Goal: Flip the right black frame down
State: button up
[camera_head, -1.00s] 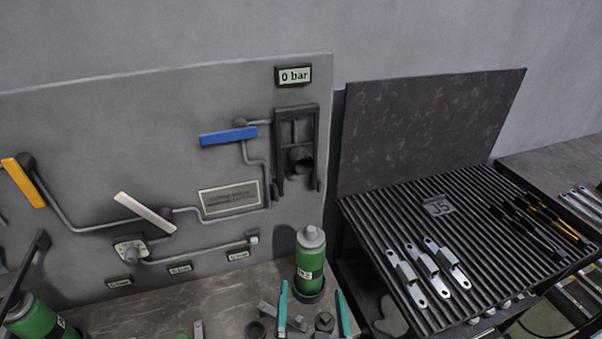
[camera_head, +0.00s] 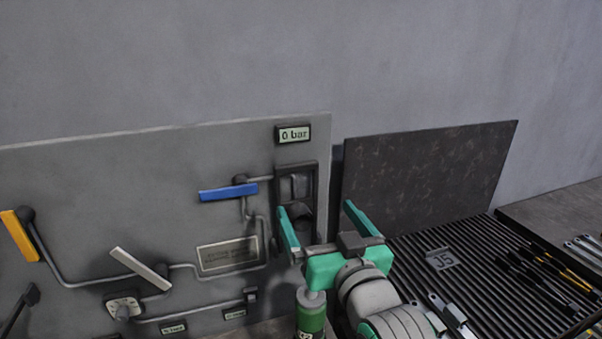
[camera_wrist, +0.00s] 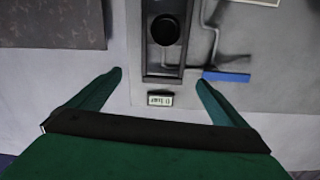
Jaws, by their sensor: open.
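The right black frame (camera_head: 297,167) stands upright on the grey wall panel, just below the "0 bar" display (camera_head: 293,134). A dark round port (camera_wrist: 165,29) shows inside the frame in the wrist view. My gripper (camera_head: 314,207) is open and empty, with its two green fingers raised in front of the panel near the frame. The left finger overlaps the frame's lower part in the head view and hides some of it. In the wrist view the frame's end bar (camera_wrist: 163,75) and the display lie between my open fingers (camera_wrist: 159,77). I see no contact.
A blue lever (camera_head: 228,192) is left of the frame. A green bottle (camera_head: 311,318) stands below, beside my arm. To the right are a dark upright plate (camera_head: 430,175) and a ribbed rack (camera_head: 490,250) with metal brackets and pens. The wall above the panel is clear.

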jog(key=n, duration=0.1)
send_near(298, 168)
jog(key=x, duration=0.8)
jog(key=shift+w, duration=0.1)
jog(key=shift+c, duration=0.6)
